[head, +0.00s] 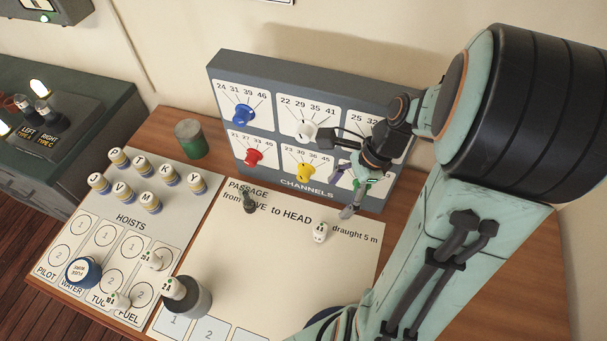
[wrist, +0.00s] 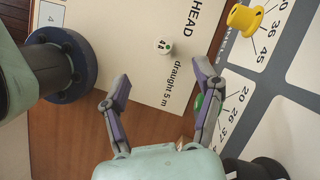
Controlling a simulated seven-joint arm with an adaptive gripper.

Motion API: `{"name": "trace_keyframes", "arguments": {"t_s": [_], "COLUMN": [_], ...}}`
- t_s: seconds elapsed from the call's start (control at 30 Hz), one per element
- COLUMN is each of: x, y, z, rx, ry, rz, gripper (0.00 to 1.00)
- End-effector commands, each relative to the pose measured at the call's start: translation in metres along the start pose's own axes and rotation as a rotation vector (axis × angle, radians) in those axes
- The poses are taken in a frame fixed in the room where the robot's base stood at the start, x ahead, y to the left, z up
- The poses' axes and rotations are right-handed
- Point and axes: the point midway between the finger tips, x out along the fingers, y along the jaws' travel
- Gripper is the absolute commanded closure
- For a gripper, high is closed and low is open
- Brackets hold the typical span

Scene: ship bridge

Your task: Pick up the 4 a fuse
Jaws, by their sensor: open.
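A small white fuse (head: 320,232) stands on the passage sheet (head: 270,285), beside the words "draught 5 m". In the wrist view the fuse (wrist: 163,46) shows a dark "4" on its top and a bit of green. My gripper (head: 330,173) is open and empty, above and behind the fuse in front of the channels panel. In the wrist view my gripper's fingers (wrist: 160,78) are spread wide, with the fuse apart from them, beyond the fingertips and roughly between them.
The channels panel (head: 220,71) with coloured knobs stands close behind my gripper. The sheet's middle is clear.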

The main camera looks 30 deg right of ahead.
Motion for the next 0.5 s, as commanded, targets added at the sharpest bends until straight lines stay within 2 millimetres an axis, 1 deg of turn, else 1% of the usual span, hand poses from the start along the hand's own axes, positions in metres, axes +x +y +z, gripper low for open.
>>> {"name": "trace_keyframes", "arguments": {"t_s": [0.07, 0.3, 0.4, 0.5], "x": [0.011, 0.061, 0.076, 0.085], "y": [0.001, 0.001, 0.001, 0.0], "z": [-0.003, -0.023, -0.029, -0.028], "rx": [0.0, 0.0, -0.002, -0.005], "ry": [-0.003, -0.004, -0.001, 0.0], "rz": [0.005, 0.008, 0.007, 0.003], "gripper": [0.34, 0.34, 0.34, 0.34]}}
